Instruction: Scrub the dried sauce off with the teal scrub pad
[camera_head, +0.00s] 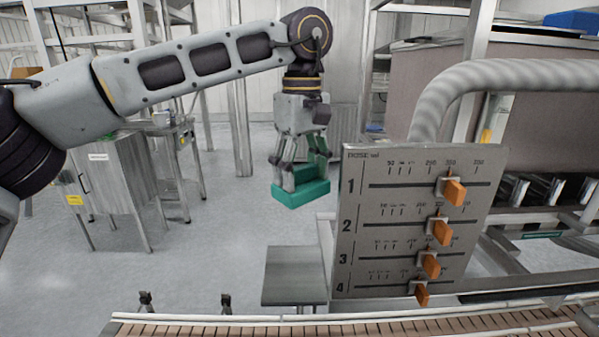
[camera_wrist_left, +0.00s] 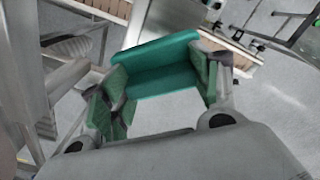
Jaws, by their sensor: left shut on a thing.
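A teal scrub pad (camera_head: 301,193) is held by my left gripper (camera_head: 302,175), which points down left of the dose panel (camera_head: 412,222). The pad hangs in the air, apart from the panel. In the left wrist view the pad (camera_wrist_left: 162,67) sits between the two green-padded fingers of the left gripper (camera_wrist_left: 160,88). The panel carries numbered slots 1 to 4, each with an orange slider knob (camera_head: 453,191). I cannot make out any dried sauce in either view. My right gripper is not in view.
A slatted conveyor (camera_head: 330,327) with metal rails runs along the bottom. A small grey metal plate (camera_head: 294,276) stands below the pad. A thick corrugated hose (camera_head: 520,72) arches over the panel's top right. Open floor (camera_head: 215,250) lies to the left.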

